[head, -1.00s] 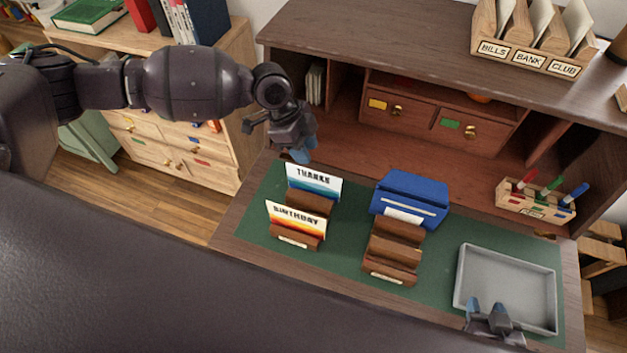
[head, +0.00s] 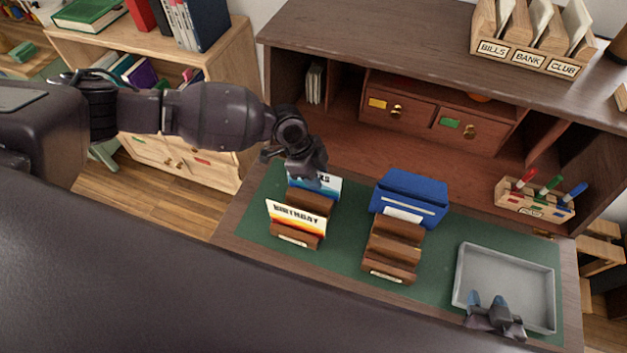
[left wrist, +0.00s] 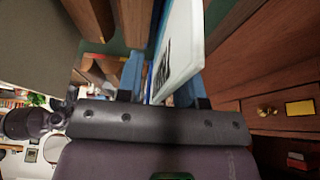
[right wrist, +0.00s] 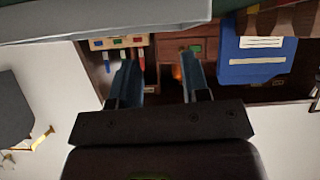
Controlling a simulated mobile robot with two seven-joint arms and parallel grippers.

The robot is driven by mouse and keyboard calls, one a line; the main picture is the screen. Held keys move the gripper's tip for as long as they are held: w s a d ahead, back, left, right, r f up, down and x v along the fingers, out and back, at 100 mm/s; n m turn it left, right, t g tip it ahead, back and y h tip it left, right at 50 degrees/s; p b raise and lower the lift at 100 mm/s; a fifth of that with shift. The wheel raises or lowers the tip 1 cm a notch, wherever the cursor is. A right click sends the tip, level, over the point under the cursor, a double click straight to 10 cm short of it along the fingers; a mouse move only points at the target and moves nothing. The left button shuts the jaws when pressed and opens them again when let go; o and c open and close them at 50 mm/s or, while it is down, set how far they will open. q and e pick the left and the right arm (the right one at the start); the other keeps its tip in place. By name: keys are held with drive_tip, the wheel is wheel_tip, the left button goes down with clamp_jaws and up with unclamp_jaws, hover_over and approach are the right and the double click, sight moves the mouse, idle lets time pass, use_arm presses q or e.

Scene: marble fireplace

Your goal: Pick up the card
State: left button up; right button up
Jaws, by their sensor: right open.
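The THANKS card (head: 329,187) stands in the rear-left wooden holder (head: 310,200), its left part hidden by my left gripper (head: 316,180). In the left wrist view the white card (left wrist: 180,48) rises between the fingers of that gripper (left wrist: 160,85), which are apart. The orange BIRTHDAY card (head: 296,220) stands in the holder in front (head: 297,238). My right gripper (head: 485,302) is open over the front of the grey tray (head: 460,275); its fingers (right wrist: 155,80) are apart and empty in the right wrist view.
A blue box (head: 410,197) stands behind an empty wooden holder (head: 390,260) mid-desk. A pen rack (head: 530,205) is at the right. Drawers (head: 395,108) and the hutch shelf (head: 380,40) rise behind. Green mat (head: 345,245) is bare between the holders.

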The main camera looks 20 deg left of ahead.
use_arm(q)
drive_tip(key=shift+f, duration=0.15)
drive_tip(key=shift+f, duration=0.1)
idle(0.4)
clamp_jaws()
